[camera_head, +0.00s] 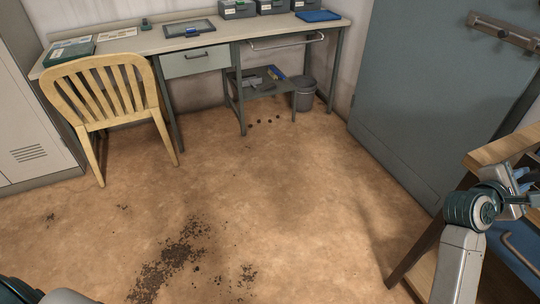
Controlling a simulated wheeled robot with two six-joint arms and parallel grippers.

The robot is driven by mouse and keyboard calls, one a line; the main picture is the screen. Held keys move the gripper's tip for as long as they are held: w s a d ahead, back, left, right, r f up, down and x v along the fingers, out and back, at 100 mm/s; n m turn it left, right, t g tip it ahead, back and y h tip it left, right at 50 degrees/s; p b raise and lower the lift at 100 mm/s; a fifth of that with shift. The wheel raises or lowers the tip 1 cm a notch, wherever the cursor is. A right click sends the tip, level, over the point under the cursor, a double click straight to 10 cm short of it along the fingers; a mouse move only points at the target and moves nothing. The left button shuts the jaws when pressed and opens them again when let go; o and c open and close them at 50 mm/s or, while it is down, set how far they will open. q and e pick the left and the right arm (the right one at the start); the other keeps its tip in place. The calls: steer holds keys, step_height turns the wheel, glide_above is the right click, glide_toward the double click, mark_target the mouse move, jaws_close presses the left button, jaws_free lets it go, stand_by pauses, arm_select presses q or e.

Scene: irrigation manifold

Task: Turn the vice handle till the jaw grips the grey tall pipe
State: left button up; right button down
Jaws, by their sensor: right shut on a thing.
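My right arm comes up from the bottom right, and my right gripper (515,188) is at the right edge, beside the wooden bench top (498,152). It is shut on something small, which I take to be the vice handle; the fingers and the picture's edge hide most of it. The vice jaw and the grey tall pipe cannot be made out in this view. My left gripper is out of view; only a dark part of my left arm shows at the bottom left corner.
A blue object (497,243) sits under the wooden bench top. A wooden chair (105,90) stands before a long desk (130,42) at the back left. A bin (304,95) is beneath the desk. Dark dirt (175,262) lies on the otherwise open floor. A large grey-blue door panel (440,90) stands at right.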

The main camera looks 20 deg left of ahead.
steer(key=shift+f+m+b, duration=0.15)
steer(key=shift+m+b, duration=1.15)
steer(key=shift+b, duration=0.3)
steer(key=c, duration=1.3)
jaws_free()
steer(key=shift+b+v, duration=0.35)
steer(key=shift+v, duration=2.7)
steer(key=shift+s+a, duration=0.35)
